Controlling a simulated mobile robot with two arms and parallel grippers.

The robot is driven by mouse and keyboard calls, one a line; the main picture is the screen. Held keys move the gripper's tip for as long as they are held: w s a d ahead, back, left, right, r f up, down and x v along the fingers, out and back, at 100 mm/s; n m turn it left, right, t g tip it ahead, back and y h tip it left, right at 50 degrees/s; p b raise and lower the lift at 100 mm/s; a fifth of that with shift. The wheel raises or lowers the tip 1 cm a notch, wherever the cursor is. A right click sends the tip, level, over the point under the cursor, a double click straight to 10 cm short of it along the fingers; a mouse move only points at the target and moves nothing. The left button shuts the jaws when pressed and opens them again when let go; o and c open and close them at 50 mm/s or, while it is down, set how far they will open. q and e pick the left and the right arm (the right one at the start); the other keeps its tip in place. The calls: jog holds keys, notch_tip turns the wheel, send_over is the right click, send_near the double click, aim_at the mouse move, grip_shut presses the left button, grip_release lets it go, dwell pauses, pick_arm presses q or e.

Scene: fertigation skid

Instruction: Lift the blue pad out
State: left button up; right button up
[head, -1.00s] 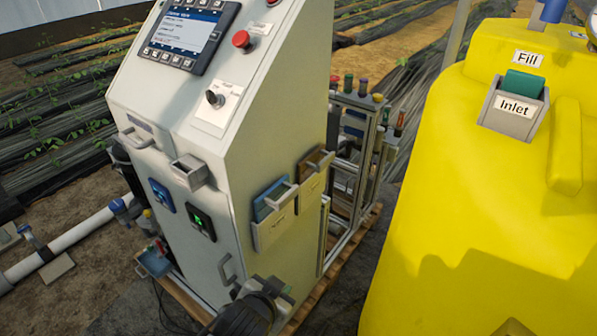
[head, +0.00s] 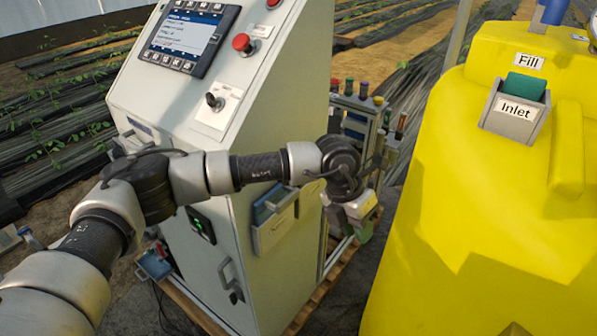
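The blue pad (head: 263,213) sits in a grey pocket (head: 270,238) on the right side panel of the cabinet. Its upper edge shows above the pocket's front, and a grey handle crosses it. My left arm reaches across the cabinet from the left. My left gripper (head: 362,212) is to the right of the blue pad, apart from it in the picture. A pale block and a green piece show at the gripper's end, but its fingers are too unclear to tell open from shut. My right gripper is not in view.
A large yellow tank (head: 490,210) fills the right side, with a green pad (head: 525,86) in its Inlet pocket. The cabinet (head: 240,140) has a screen and knobs. A rack with coloured caps (head: 357,100) stands behind it. My arm hides part of the second side pocket.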

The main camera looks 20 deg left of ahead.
aim_at(290, 197)
pick_arm(q)
jog(key=w+a+r+n+t+y, duration=0.1)
jog(key=w+a+r+y, duration=0.25)
jog(key=a, duration=0.35)
jog(key=w+a+r+n+t+y, duration=0.1)
jog(key=w+a+r+y, duration=0.2)
jog(key=a, duration=0.4)
jog(key=shift+y, duration=0.35)
jog(key=shift+s+b+x, duration=0.2)
jog(key=shift+b+x, duration=2.55)
jog(key=shift+x, duration=2)
jog(key=shift+d+f, duration=0.1)
jog(key=shift+d, duration=0.1)
jog(key=shift+c, duration=0.4)
grip_shut()
notch_tip(290, 197, up, 13)
jog(key=p, duration=0.6)
